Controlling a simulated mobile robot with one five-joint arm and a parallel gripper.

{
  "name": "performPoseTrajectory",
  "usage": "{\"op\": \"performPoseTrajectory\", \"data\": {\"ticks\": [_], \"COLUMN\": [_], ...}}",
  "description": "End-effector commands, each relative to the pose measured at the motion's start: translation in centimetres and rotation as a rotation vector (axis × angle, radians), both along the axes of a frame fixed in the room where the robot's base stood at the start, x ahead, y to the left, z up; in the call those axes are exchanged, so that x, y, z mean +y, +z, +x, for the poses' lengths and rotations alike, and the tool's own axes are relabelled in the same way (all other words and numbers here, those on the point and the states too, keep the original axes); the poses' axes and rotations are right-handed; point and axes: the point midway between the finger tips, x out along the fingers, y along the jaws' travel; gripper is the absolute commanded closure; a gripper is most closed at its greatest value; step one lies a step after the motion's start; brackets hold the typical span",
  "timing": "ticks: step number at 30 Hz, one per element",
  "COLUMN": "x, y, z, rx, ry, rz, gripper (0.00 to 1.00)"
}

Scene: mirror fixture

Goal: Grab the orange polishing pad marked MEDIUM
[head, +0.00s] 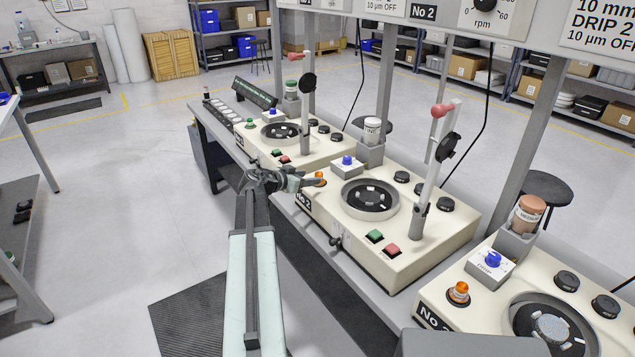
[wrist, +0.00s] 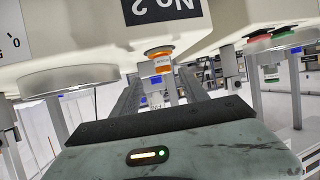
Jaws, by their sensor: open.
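No pad with a readable MEDIUM mark shows in either view. A brown-orange cylinder (head: 530,213) with a band of small, unreadable lettering stands in a grey holder on the nearest machine, at the right of the head view. I cannot tell whether it is the pad. My gripper (head: 308,182) is at the left front of the middle machine, close to its orange knob (head: 320,179), far left of that cylinder. In the wrist view my gripper (wrist: 160,85) is open, with the orange knob (wrist: 159,61) showing between its dark fingers; contact is unclear.
The middle machine (head: 408,252) bears a round platter (head: 370,199), green and red buttons and an upright lever (head: 432,180). A white-lidded cylinder (head: 372,131) stands behind it. The nearest machine has a dark platter (head: 510,318). Open floor (head: 130,210) lies to the left.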

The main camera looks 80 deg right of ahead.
Motion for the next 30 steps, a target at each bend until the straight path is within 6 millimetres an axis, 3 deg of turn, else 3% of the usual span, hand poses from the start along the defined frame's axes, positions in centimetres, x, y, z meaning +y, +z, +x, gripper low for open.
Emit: {"op": "performPoseTrajectory", "data": {"ticks": [5,11,18,25,26,30], "x": [-1.8,-2.5,-5.8,-6.0,-6.0,-6.0], "y": [-1.1,-1.4,-3.2,-3.1,-3.1,-3.1], "z": [-0.9,-1.2,-2.8,-3.1,-3.1,-3.0], "rx": [-0.001,0.000,-0.001,0.000,0.000,0.000], "ry": [0.000,0.001,0.000,0.003,0.003,0.003], "rz": [0.001,0.003,0.003,0.004,0.004,0.004], "gripper": [0.48,0.48,0.48,0.48,0.51,0.90]}}
